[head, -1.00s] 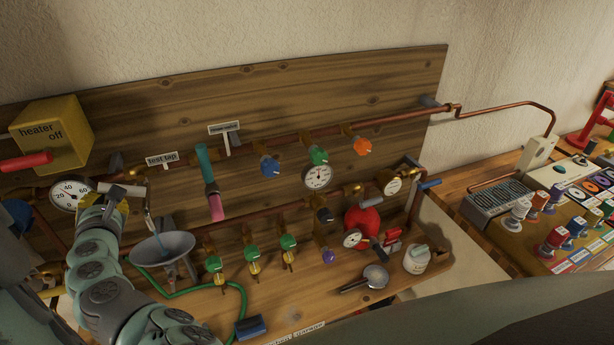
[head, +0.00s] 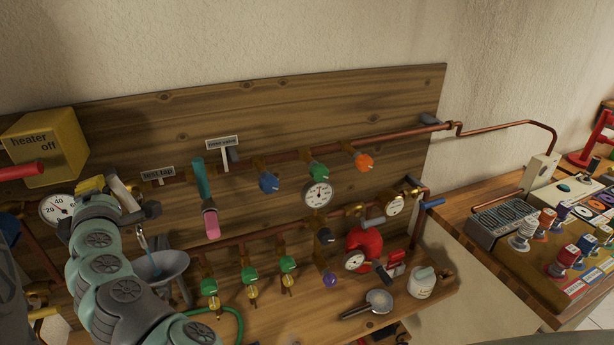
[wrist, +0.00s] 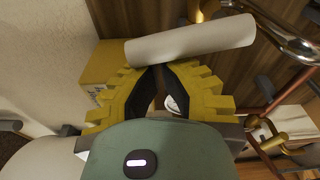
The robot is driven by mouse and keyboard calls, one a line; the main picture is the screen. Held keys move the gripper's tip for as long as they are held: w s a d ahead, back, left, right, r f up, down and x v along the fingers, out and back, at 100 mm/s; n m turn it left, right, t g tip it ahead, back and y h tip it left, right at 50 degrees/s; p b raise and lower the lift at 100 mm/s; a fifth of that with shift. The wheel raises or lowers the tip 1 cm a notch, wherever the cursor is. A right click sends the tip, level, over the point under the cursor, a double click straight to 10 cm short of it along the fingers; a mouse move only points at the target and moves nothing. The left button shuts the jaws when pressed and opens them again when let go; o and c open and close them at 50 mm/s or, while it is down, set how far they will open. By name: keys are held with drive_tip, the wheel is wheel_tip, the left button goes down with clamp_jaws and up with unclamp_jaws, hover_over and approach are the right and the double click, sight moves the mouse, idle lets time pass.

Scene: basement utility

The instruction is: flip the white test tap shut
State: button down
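The white test tap's lever (head: 124,194) slants down to the right at the left of the board, by the "test tap" label (head: 158,174). A thin pale blue stream (head: 142,240) shows below the tap, over a grey funnel (head: 160,266). My gripper (head: 103,186) is at the lever's upper left end, partly hidden by my arm. In the wrist view the yellow fingers (wrist: 157,70) converge and look shut, with nothing seen between them. The white lever (wrist: 190,40) lies across just beyond their tips, touching or very close.
A yellow heater box (head: 48,146) with a red handle (head: 20,170) is at upper left, above a gauge (head: 57,208). A teal and pink lever (head: 207,200) stands right of the tap. Copper pipes and coloured valves fill the board. The wall above is clear.

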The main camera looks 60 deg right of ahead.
drive_tip(key=shift+s+d+r+m, duration=0.3)
drive_tip(key=shift+d+m, duration=0.2)
drive_tip(key=shift+m, duration=0.5)
